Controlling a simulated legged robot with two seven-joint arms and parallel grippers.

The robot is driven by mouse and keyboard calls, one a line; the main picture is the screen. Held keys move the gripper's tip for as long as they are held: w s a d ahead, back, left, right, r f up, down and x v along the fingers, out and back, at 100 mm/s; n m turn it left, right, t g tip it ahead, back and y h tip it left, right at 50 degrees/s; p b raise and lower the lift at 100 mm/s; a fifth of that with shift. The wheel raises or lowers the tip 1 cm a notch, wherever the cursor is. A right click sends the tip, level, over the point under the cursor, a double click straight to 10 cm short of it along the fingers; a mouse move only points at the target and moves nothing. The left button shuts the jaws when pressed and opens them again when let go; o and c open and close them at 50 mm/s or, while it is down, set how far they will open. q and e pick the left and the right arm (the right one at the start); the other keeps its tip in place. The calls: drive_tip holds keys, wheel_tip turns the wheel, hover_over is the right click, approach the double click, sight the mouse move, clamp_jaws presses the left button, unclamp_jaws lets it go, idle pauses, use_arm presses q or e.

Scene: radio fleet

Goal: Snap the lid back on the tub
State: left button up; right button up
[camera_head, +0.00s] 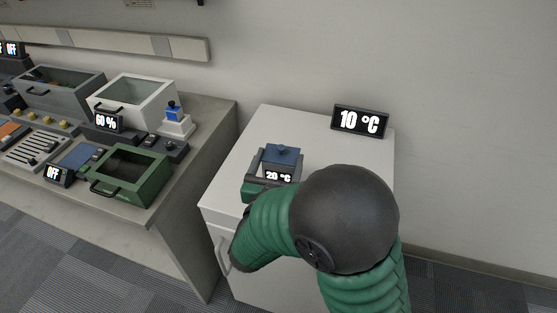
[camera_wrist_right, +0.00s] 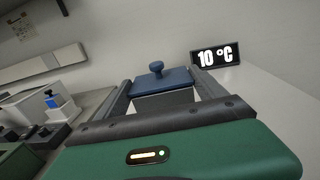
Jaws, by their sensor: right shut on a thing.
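The tub (camera_head: 279,176) stands on the white cabinet, with a "20 °C" readout showing at its front. The blue lid (camera_head: 282,153) with a round knob is on top of it. The lid (camera_wrist_right: 162,79) also shows in the right wrist view, above the pale tub body (camera_wrist_right: 163,101). I cannot tell whether it is fully seated. My right gripper (camera_wrist_right: 160,86) has one dark finger on each side and is shut on the tub. In the head view, my green arm and dark elbow hide part of the cabinet top. My left gripper is not in view.
A black "10 °C" display (camera_head: 360,121) stands at the cabinet's (camera_head: 248,131) back right. The cabinet top's back left is clear.

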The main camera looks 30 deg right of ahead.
drive_tip(key=o, duration=1.3)
drive_tip(key=shift+r, duration=0.1)
wheel_tip(320, 180, up, 7)
drive_tip(key=p, duration=0.6)
drive_tip(key=shift+c, duration=0.4)
clamp_jaws()
